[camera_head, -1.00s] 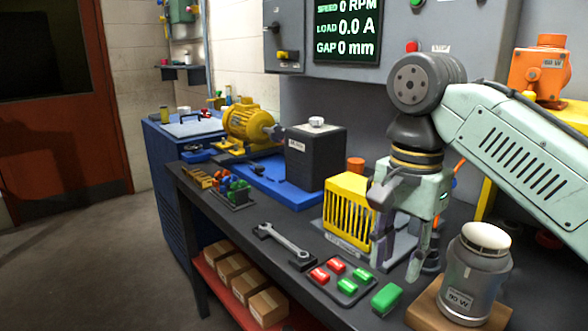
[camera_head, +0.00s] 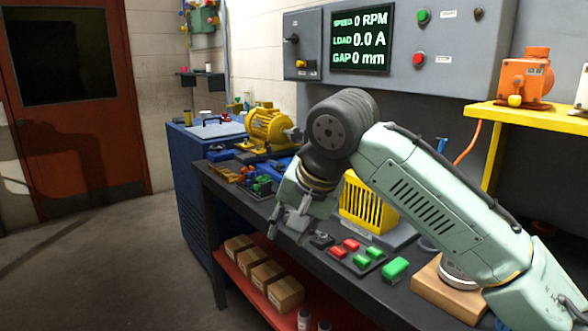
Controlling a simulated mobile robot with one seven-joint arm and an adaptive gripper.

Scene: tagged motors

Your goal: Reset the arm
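My gripper (camera_head: 289,226) points down in front of the bench's front edge, left of the yellow slotted guard. My pale green arm reaches in from the lower right. The fingers look small and partly overlap, so I cannot tell how far apart they are. I see nothing clearly held between them. The gripper and wrist hide part of the bench, including the black box and most of the wrench seen earlier.
The dark bench (camera_head: 385,285) holds a yellow motor (camera_head: 268,129), a yellow slotted guard (camera_head: 362,203), red and green tags (camera_head: 351,245) and a wooden block (camera_head: 437,287). Cardboard boxes (camera_head: 262,270) sit on the red lower shelf. The floor at left is clear.

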